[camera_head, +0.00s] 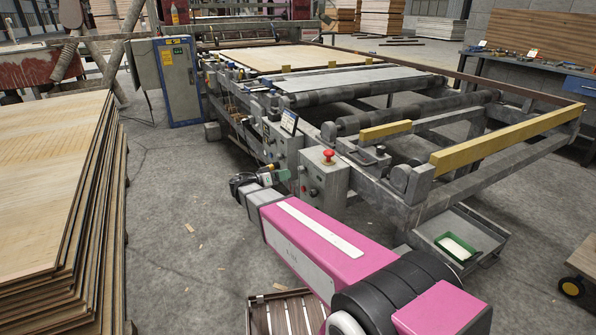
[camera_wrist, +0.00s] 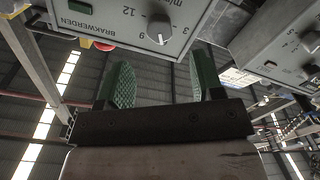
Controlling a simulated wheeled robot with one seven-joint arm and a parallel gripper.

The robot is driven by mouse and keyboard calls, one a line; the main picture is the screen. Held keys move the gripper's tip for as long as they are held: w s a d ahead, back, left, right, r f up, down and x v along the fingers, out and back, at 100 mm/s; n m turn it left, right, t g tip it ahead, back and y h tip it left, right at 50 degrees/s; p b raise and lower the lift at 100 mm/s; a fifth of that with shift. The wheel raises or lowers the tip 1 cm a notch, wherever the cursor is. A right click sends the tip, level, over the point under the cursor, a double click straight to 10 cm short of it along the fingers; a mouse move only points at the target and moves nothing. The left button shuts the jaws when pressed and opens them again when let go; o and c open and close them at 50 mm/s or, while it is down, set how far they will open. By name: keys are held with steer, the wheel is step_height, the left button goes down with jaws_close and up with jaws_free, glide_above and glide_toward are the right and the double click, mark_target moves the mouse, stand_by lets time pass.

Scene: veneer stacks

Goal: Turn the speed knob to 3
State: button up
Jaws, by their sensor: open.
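My gripper (camera_head: 272,176) is in front of the grey control boxes on the machine's near side in the head view. In the wrist view my gripper (camera_wrist: 165,78) is open, its two green-padded fingers apart with nothing between them. A second knob (camera_wrist: 310,41) is on another panel at the right edge. I cannot tell for certain which is the speed knob, nor read its pointer.
A box with a red mushroom button (camera_head: 329,156) stands right of my gripper. A small screen (camera_head: 289,121) is above and behind it. A veneer stack (camera_head: 50,190) fills the left. A slatted crate (camera_head: 282,312) is on the floor below my arm. Bare floor lies left of my gripper.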

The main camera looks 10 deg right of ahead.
mark_target(299, 170)
steer(key=x, duration=0.7)
steer(key=shift+d, duration=0.25)
steer(key=c, duration=0.9)
